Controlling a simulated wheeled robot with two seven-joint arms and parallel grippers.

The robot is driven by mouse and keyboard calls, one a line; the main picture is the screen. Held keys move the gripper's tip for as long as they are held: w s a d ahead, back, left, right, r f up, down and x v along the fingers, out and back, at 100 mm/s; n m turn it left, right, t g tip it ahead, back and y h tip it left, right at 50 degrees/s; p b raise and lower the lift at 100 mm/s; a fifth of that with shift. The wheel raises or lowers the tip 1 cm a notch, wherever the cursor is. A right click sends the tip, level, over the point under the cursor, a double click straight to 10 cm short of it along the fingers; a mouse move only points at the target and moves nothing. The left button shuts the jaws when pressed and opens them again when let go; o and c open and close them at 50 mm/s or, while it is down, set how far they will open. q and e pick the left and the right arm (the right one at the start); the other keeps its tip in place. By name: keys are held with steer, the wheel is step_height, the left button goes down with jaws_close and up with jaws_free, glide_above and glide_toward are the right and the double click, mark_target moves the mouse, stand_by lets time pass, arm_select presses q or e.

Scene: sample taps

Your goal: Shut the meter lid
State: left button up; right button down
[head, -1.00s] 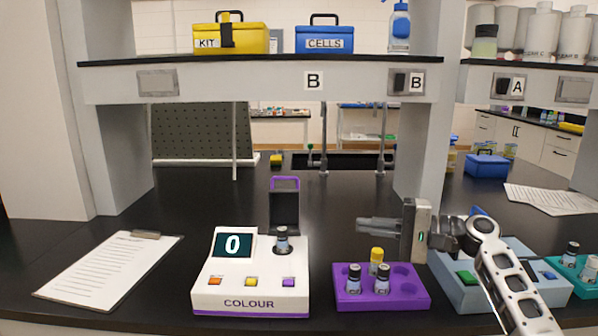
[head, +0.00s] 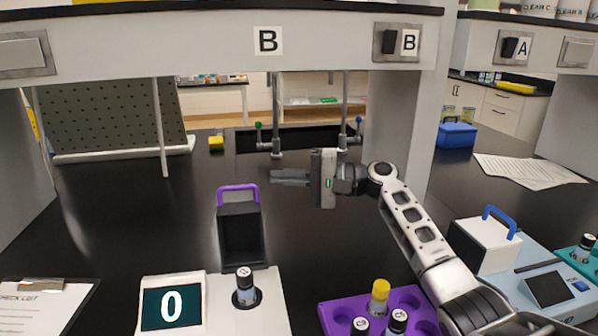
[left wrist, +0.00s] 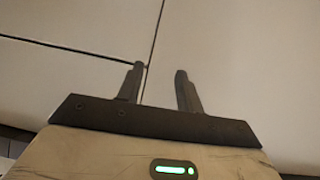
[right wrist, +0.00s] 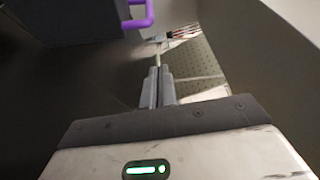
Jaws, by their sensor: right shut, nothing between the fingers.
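The white COLOUR meter (head: 265,308) stands on the black bench, its screen (head: 172,306) reading 0. Its black lid (head: 241,232) with a purple handle (head: 238,195) stands open, upright behind the meter. A capped vial (head: 245,287) stands upright in the meter's well. My right gripper (head: 274,177) is shut and empty, to the right of the lid handle and a little higher in the picture, pointing left. In the right wrist view the purple handle (right wrist: 140,16) shows at the top, apart from the shut fingers (right wrist: 158,88). My left gripper (left wrist: 160,88) is open and empty, facing pale panels.
A purple rack (head: 345,312) with several vials, one yellow-capped, stands right of the meter, under my right arm. A clipboard (head: 45,305) lies left. A shelf post (head: 395,150) rises behind my right gripper.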

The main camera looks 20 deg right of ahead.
arm_select(q)
steer(key=p, duration=0.1)
steer(key=r+p, duration=0.1)
steer(key=p, duration=0.1)
steer(key=shift+w+a+r, duration=0.15)
steer(key=shift+w+a, duration=0.1)
steer(key=shift+a, duration=0.15)
arm_select(e)
steer(key=a, duration=0.1)
steer(key=s+a, duration=0.1)
steer(key=a, duration=0.2)
steer(key=shift+s+a+r, duration=0.1)
steer(key=shift+s+a, duration=0.1)
steer(key=shift+s, duration=0.1)
